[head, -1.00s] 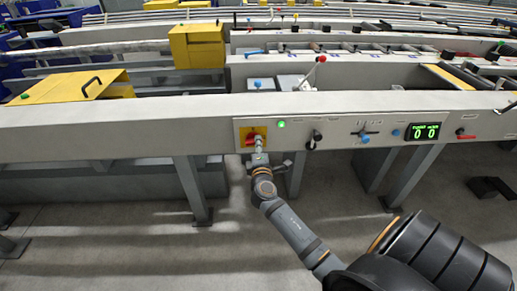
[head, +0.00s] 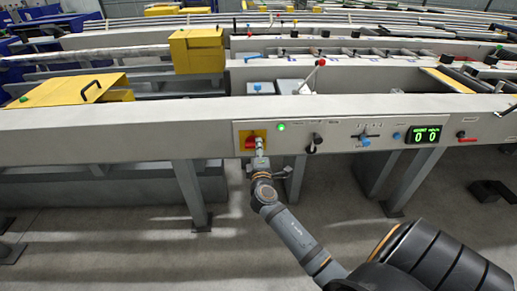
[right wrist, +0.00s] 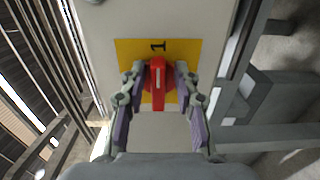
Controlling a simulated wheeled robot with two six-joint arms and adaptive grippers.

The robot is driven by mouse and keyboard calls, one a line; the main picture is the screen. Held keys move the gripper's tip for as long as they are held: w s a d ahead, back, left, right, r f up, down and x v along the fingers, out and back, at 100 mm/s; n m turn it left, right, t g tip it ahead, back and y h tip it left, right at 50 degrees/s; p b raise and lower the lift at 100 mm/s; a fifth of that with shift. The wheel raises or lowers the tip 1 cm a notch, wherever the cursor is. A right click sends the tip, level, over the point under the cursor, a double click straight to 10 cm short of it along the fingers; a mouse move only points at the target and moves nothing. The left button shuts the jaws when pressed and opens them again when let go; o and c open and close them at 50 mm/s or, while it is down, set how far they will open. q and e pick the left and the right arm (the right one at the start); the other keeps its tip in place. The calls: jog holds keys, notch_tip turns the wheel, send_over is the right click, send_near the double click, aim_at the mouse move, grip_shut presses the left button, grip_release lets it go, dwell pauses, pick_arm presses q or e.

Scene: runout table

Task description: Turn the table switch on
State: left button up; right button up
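The table switch is a red rotary knob (head: 250,143) on a yellow plate on the front panel, left of a lit green lamp (head: 281,127). In the right wrist view the red handle (right wrist: 158,96) lies along the picture's vertical, with a white mark at its upper end facing a sideways "1" on the yellow plate (right wrist: 188,51). My left gripper is not in view.
Right of the switch, the panel carries a black lever knob (head: 316,140), a blue-handled control (head: 364,140), a green display (head: 426,135) reading zeros and a red handle (head: 468,139). A yellow cover (head: 75,88) lies on the table at left. Table legs stand below.

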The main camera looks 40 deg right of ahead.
jog(key=v, duration=1.2)
jog(key=shift+d, duration=0.1)
